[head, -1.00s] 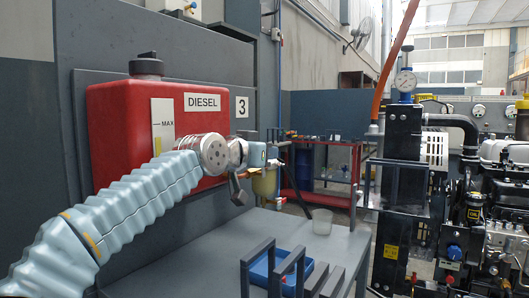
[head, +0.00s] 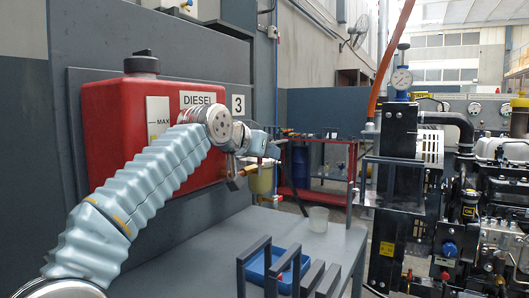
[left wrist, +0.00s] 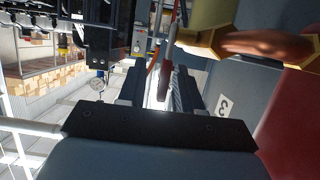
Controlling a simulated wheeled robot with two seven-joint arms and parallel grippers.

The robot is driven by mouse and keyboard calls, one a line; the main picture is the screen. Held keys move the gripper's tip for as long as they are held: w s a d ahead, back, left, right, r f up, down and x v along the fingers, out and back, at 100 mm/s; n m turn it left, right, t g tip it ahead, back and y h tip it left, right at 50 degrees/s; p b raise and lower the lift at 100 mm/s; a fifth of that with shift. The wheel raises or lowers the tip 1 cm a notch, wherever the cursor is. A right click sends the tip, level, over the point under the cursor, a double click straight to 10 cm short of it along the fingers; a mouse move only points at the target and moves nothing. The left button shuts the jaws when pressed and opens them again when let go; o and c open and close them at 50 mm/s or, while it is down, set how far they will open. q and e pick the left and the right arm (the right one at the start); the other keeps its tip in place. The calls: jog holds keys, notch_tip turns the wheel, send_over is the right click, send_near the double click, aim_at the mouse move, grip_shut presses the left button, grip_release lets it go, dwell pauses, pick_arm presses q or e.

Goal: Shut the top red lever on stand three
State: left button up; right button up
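The red diesel tank (head: 105,125) is on the wall panel at the left, beside the number 3 plate (head: 237,105). My left gripper (head: 272,150) is in front of the tank's right end, above the yellowish filter bowl (head: 261,181). In the left wrist view its two dark fingers (left wrist: 161,88) are apart, with a slim red lever (left wrist: 164,82) showing between them. I cannot tell whether they touch it. In the head view this lever is not clearly visible by the gripper. A small red piece (head: 270,201) shows below the bowl.
A brass pipe (left wrist: 255,45) is close to the fingers in the wrist view. An engine (head: 495,215) stands at the right.

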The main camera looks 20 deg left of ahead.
pick_arm(q)
jog(key=b+v, duration=0.1)
jog(key=v, duration=1.2)
jog(key=shift+s, duration=0.35)
jog(key=shift+r, duration=0.1)
